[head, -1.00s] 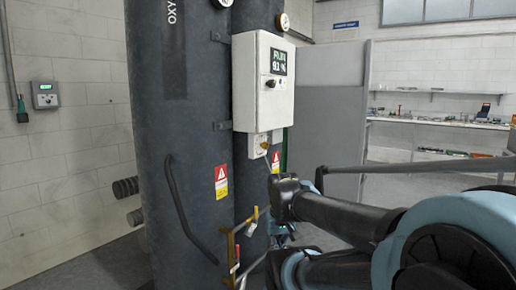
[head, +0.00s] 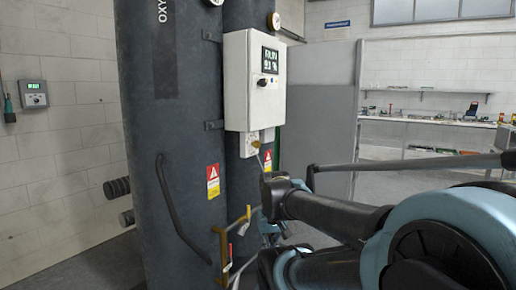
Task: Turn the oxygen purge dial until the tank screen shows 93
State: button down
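The tank screen (head: 270,62) is on the front of a white control box (head: 240,90) mounted on the dark tanks.
Two tall dark tanks (head: 170,120) stand close behind, with a curved black handle (head: 175,215) on the nearer one. A yellow-brown bracket (head: 226,245) stands low beside my arm. A grey partition (head: 320,110) and a wall bench (head: 430,122) are to the right.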

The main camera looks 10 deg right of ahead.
aim_at(256, 144)
jog(key=u, duration=0.65)
jog(key=k, duration=0.95)
jog(key=z, duration=0.7)
jog(key=i, duration=1)
jog(key=u, duration=0.05)
